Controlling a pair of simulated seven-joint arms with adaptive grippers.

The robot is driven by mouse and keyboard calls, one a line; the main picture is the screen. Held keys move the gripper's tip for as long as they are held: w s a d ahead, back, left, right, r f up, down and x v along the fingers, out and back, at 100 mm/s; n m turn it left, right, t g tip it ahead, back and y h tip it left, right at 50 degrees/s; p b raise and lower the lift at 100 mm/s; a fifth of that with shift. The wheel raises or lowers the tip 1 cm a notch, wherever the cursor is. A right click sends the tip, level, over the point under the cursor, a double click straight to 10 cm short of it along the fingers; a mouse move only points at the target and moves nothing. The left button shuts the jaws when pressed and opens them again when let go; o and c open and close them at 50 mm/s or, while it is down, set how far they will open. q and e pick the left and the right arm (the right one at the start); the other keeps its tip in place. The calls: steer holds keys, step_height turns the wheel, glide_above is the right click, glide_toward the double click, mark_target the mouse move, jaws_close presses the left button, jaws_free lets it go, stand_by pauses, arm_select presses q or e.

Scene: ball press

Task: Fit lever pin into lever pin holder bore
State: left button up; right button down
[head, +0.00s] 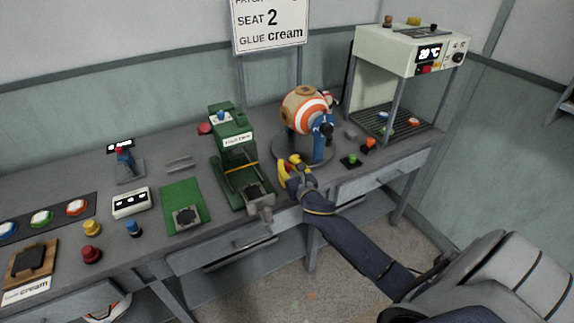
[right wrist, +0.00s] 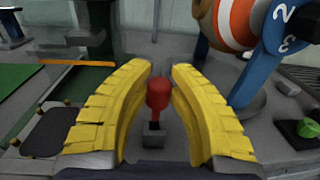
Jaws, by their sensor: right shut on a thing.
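My right gripper (head: 290,168) is at the front edge of the table, just right of the green press (head: 236,150). In the right wrist view its yellow fingers (right wrist: 162,68) are on either side of a red-knobbed pin (right wrist: 158,92), which I take for the lever pin, and are shut on it. No bore is clearly visible. My left gripper is not in view.
A striped ball (head: 306,110) sits in a blue stand (head: 324,145) behind my right gripper. A green button (head: 351,160) is to the right, with an oven (head: 410,55) beyond.

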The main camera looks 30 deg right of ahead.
steer(key=shift+f, duration=2.35)
stand_by(0.5)
steer(key=c, duration=1.2)
jaws_free()
steer(key=shift+s, duration=0.1)
steer(key=s+a, duration=0.1)
steer(key=s, duration=1)
steer(key=shift+s+a, duration=0.35)
steer(key=shift+a, duration=0.05)
